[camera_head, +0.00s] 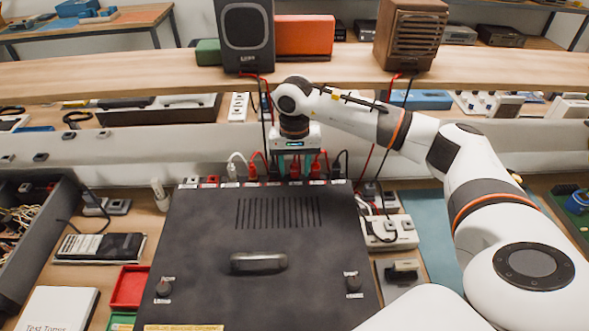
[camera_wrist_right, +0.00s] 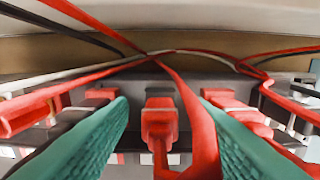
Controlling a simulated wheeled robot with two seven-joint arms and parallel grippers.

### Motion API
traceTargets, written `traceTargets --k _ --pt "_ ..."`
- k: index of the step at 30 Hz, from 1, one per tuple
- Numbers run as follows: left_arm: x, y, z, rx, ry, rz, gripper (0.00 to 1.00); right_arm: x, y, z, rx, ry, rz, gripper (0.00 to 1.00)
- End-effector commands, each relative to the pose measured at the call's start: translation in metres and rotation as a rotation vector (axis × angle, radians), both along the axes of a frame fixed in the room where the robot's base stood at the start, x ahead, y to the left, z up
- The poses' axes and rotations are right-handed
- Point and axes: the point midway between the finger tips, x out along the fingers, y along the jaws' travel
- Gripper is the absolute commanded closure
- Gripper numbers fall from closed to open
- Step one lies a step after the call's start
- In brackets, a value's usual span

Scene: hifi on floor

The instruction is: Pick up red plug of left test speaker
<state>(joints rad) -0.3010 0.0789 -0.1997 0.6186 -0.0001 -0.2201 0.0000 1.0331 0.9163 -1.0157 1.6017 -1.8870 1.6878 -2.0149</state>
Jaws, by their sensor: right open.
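The left test speaker (camera_head: 245,38), dark with a round cone, stands on the shelf, with a red and a black cable hanging from it. Red plugs sit in the back row of the dark amplifier (camera_head: 200,240); one red plug (camera_head: 251,171) is left of my right gripper (camera_head: 294,170), another (camera_head: 321,165) right of it. My right gripper points down at this row, open. In the wrist view, a red plug (camera_wrist_right: 160,122) lies between its green fingers, with a visible gap on both sides. Which plug belongs to the left speaker is unclear. My left gripper is out of view.
Black and white plugs (camera_head: 232,170) crowd the same row, and loose cables cross behind it. A wooden speaker (camera_head: 410,35) stands on the shelf (camera_head: 120,75) at right. A red tray (camera_head: 129,288) and a power strip (camera_head: 390,232) flank the amplifier.

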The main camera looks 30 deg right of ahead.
Motion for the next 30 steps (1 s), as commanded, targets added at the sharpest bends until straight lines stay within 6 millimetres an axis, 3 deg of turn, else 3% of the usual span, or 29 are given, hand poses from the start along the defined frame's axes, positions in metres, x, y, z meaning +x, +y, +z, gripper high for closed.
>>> traceTargets --k 2,9,10,20,30 --pt "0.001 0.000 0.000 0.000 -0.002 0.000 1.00 0.000 0.000 0.000 0.000 0.000 0.000 0.59" --pt "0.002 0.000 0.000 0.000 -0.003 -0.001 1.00 0.000 0.000 0.000 0.000 0.000 0.000 0.98" --pt "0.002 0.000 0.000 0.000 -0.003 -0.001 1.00 0.000 0.000 0.000 0.000 0.000 0.000 1.00" --pt "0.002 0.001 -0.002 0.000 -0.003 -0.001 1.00 0.001 0.000 0.008 0.001 -0.003 0.000 1.00" --pt "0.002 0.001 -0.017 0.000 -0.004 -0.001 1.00 0.001 0.001 0.071 0.001 -0.006 0.001 1.00"
